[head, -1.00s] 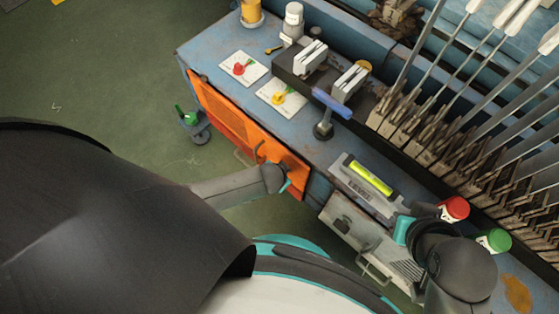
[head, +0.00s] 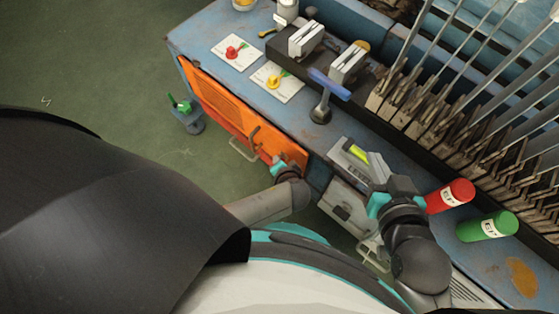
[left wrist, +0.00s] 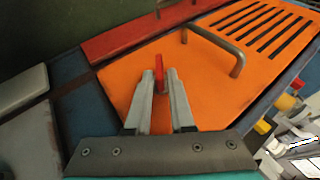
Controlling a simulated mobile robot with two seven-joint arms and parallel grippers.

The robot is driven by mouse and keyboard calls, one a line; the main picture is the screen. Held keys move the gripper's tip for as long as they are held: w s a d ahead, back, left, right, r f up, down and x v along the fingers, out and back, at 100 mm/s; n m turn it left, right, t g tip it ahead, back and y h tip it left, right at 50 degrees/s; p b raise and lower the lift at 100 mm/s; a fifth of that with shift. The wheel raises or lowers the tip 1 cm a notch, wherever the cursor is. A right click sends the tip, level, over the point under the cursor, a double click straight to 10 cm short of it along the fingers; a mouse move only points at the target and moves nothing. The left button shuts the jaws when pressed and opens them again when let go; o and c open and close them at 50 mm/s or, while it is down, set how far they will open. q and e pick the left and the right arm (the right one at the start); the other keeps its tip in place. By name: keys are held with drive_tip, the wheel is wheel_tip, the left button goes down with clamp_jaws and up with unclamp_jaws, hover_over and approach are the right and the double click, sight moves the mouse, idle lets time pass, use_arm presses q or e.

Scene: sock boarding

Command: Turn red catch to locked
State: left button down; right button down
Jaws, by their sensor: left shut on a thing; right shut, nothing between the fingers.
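The red catch (left wrist: 158,74) is a small upright red tab on the orange door (left wrist: 120,80). In the left wrist view my left gripper (left wrist: 160,82) is shut on it, a finger on each side. The tab's lower part is hidden between the fingers. In the head view my left gripper (head: 286,164) is at the right end of the orange door (head: 215,95), and the catch cannot be made out there.
A grey bar handle (left wrist: 225,50) stands out from the door close to my left gripper. A red can (head: 450,196) and a green can (head: 487,227) are beside my right arm. Cards with a red knob (head: 233,52) and a yellow knob (head: 273,82) lie on the blue bench.

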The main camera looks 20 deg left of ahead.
drive_tip(key=shift+a+r+t, duration=0.1)
drive_tip(key=shift+a+t, duration=0.2)
idle(0.4)
use_arm(q)
drive_tip(key=c, duration=0.9)
unclamp_jaws()
use_arm(e)
drive_tip(key=shift+w, duration=0.1)
